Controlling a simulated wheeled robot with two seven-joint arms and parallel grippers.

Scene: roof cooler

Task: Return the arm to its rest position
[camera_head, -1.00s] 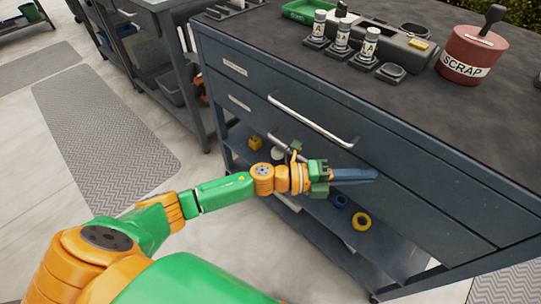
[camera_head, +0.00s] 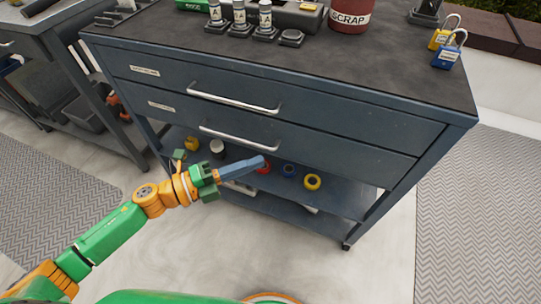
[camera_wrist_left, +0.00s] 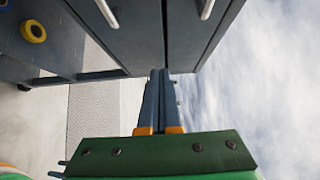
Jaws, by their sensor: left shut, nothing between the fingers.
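My left gripper (camera_head: 262,161) reaches in from the left in the head view, in front of the blue-grey drawer cabinet (camera_head: 330,135). Its fingers are shut with nothing between them. They point to the right, at about the height of the open lower shelf. In the left wrist view, the shut fingers (camera_wrist_left: 157,75) point at the cabinet's drawer fronts (camera_wrist_left: 140,30); I cannot tell the exact gap. Both drawers look closed. Their upper handle (camera_head: 232,102) and lower handle (camera_head: 238,138) are apart from the gripper. My right gripper is not in view.
On the lower shelf (camera_head: 335,195) are a yellow roll (camera_head: 312,182), a blue roll (camera_head: 288,170) and a red roll (camera_head: 263,168). A red scrap bin (camera_head: 350,15), a blue padlock (camera_head: 447,54) and a yellow padlock (camera_head: 440,38) stand on top. The floor in front is clear.

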